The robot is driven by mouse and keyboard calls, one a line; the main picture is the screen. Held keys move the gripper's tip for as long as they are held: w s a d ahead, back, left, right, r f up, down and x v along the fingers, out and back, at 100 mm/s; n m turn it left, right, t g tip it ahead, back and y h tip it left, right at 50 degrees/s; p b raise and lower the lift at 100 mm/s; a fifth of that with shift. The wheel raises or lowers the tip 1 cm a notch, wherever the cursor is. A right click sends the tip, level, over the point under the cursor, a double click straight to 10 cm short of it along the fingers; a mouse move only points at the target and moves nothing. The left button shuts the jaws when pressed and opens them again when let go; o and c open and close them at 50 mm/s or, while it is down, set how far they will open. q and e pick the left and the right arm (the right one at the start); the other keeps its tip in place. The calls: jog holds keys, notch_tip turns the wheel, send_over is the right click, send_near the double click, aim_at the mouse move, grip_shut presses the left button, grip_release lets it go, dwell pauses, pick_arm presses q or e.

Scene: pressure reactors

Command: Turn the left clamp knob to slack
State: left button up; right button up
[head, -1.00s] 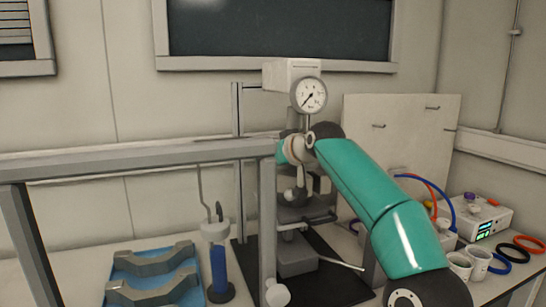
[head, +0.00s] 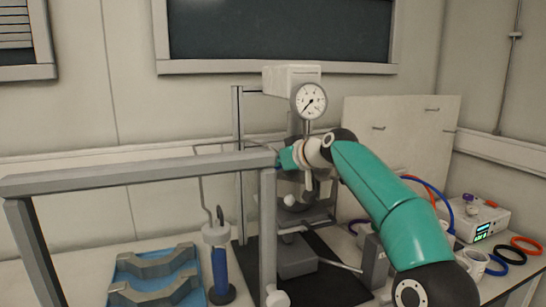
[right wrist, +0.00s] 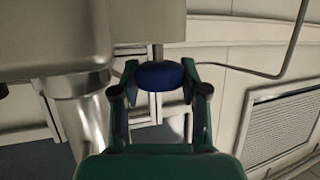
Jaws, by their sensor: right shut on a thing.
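The clamp knob (right wrist: 160,76) is a blue rounded knob in the right wrist view, between my right gripper's two fingers. My right gripper (right wrist: 160,88) is shut on it, one finger on each side. In the head view my right gripper (head: 287,158) reaches in from the right to the reactor stand, just behind the grey frame's corner. The knob is hidden there. The reactor's pressure gauge (head: 311,100) stands above the wrist. Metal reactor parts (right wrist: 55,40) fill the upper left of the wrist view. My left gripper is not in view.
A grey frame (head: 130,172) crosses the foreground, its post close to my right gripper. A blue tray (head: 122,265) with grey clamp halves and a blue cylinder (head: 219,268) stand at left. A white device (head: 482,221), hoses and rings (head: 507,254) are at right.

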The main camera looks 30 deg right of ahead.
jog(key=n+y+p, duration=0.2)
jog(key=y+p, duration=0.1)
jog(key=shift+d+r+n, duration=0.1)
jog(key=shift+r+n, duration=0.15)
jog(key=shift+n, duration=0.05)
jog(key=shift+f+n+g+y+p, duration=0.15)
jog(key=shift+n+g+y+p, duration=0.35)
jog(key=shift+n+y+p, duration=0.4)
jog(key=o, duration=0.9)
jog(key=shift+f, duration=0.1)
jog(key=v, duration=1.2)
